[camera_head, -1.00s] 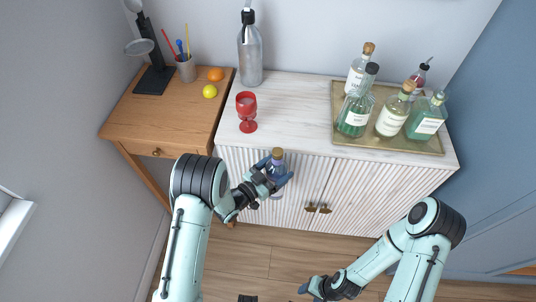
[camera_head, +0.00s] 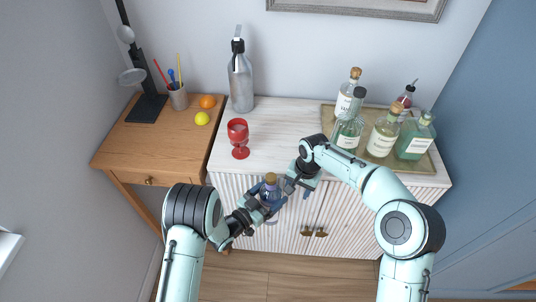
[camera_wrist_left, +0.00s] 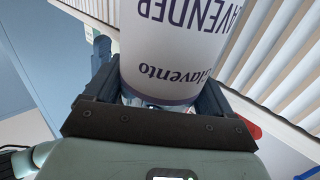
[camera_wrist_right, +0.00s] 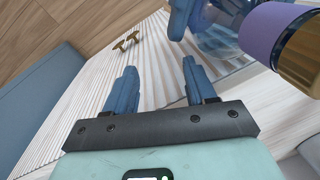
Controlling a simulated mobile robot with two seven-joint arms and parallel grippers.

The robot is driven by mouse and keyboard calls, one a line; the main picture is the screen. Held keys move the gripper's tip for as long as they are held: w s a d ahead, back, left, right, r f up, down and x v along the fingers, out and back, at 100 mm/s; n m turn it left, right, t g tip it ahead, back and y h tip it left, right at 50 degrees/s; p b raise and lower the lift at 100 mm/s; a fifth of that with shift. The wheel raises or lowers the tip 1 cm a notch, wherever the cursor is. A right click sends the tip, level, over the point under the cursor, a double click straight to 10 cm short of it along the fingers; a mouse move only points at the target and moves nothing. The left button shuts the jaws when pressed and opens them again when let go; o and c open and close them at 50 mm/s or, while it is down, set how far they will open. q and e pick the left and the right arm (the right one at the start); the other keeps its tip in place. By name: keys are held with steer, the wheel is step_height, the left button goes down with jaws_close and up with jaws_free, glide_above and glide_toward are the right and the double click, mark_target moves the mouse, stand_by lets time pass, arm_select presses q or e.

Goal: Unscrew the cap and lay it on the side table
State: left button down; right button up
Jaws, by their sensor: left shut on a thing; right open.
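My left gripper (camera_head: 268,197) is shut on a small bottle (camera_head: 271,190) and holds it upright in front of the cabinet. In the left wrist view the bottle's white label (camera_wrist_left: 180,40) reads "LAVENDER" upside down. The brown-gold cap (camera_head: 271,179) is on top of the bottle. In the right wrist view the cap (camera_wrist_right: 301,55) is at the right edge, beyond a purple neck band. My right gripper (camera_head: 292,188) is open and empty, just right of the bottle; its fingers (camera_wrist_right: 158,85) do not touch the cap. The wooden side table (camera_head: 140,140) stands at the left.
The side table carries a lamp (camera_head: 148,105), a pencil cup (camera_head: 178,98), an orange (camera_head: 208,101) and a lemon (camera_head: 202,118); its front is clear. The cabinet top (camera_head: 275,128) holds a red goblet (camera_head: 238,135), a grey siphon bottle (camera_head: 240,80) and a tray (camera_head: 380,165) of several bottles.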

mark_target(268, 176)
steer(key=a+r+m, duration=0.1)
steer(key=a+r, duration=0.2)
steer(key=r, duration=0.2)
steer(key=a+r+m, duration=0.2)
steer(key=a+r, duration=0.1)
steer(key=r, duration=0.3)
steer(key=s+a+r+m+h, duration=0.1)
steer(key=a+r, duration=0.2)
steer(key=r, duration=0.2)
steer(key=shift+r+m, duration=0.15)
steer(key=shift+m, duration=0.15)
steer(key=shift+s+a+r, duration=0.2)
steer(key=shift+s+r, duration=0.05)
steer(key=shift+s, duration=0.05)
step_height(268, 176, down, 8)
steer(key=shift+r, duration=0.2)
